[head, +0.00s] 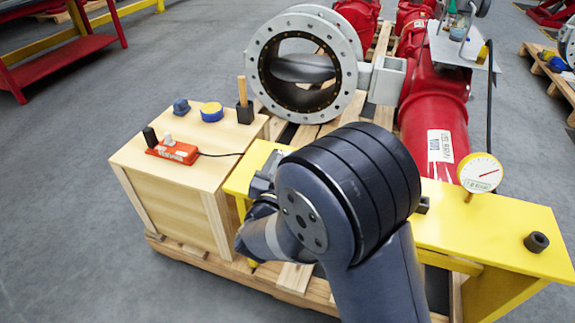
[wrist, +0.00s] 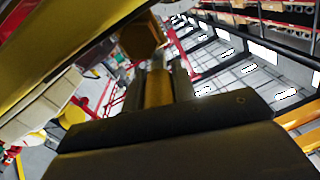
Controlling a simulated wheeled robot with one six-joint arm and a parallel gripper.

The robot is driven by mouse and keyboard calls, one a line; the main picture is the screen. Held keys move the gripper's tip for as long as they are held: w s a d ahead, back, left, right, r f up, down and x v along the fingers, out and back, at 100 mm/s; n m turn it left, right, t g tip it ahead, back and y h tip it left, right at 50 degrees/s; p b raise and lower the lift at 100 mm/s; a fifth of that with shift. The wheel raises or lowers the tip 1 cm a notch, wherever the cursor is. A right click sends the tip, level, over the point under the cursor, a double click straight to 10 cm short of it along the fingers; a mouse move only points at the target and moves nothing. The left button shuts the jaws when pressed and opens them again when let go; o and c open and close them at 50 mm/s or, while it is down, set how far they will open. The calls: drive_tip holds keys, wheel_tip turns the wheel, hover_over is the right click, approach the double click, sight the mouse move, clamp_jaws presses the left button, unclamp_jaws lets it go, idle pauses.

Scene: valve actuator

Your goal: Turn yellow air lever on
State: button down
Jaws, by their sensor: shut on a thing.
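In the wrist view, my gripper (wrist: 159,72) has its two dark fingers closed on the sides of a yellow bar, which looks like the yellow air lever (wrist: 158,90). A wider yellow block (wrist: 140,37) is just beyond the fingertips; I cannot tell how the bar joins it. In the head view, my dark arm covers the lever and most of the gripper, which is over the left part of the yellow beam (head: 500,228). The lever's angle cannot be read from these views.
A round gauge (head: 480,173) stands on the beam. A large flanged valve (head: 305,65) and red actuator (head: 435,110) are behind.

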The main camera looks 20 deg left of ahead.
drive_tip(key=shift+a+m+h, duration=0.15)
drive_tip(key=shift+m+h, duration=0.25)
drive_tip(key=shift+h, duration=0.3)
drive_tip(key=c, duration=1.2)
unclamp_jaws()
drive_tip(key=shift+o, duration=0.2)
drive_tip(key=s+p, duration=0.2)
drive_tip(key=s, duration=0.8)
drive_tip(key=shift+s+a, duration=0.25)
drive_tip(key=shift+s, duration=0.15)
drive_tip(key=shift+w, duration=0.1)
